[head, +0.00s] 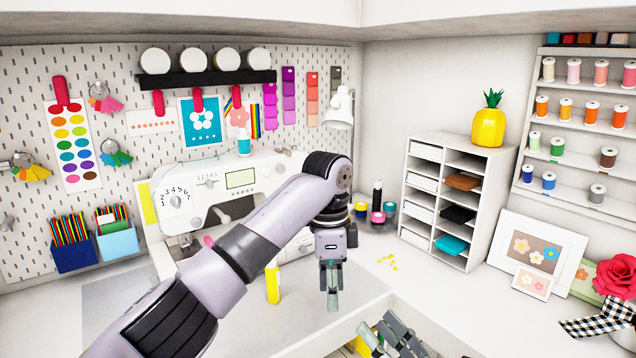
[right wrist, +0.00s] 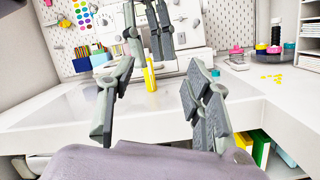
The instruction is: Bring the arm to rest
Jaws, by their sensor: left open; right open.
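My left arm reaches in from the left across the white desk in the head view. My left gripper (head: 333,298) points down over the desk's front part, with open jaws and nothing seen between them. It also shows at the top of the right wrist view (right wrist: 148,42). My right gripper (head: 393,340) is low at the bottom edge of the head view, in front of the desk. In the right wrist view its fingers (right wrist: 158,108) are spread wide and empty.
A yellow cylinder (head: 273,284) stands on the desk beside my left gripper. A white sewing machine (head: 240,182) is behind my left arm. A white shelf unit (head: 450,205), picture frames (head: 536,246) and a red rose (head: 615,274) stand right. The desk's front edge (right wrist: 262,99) lies near my right gripper.

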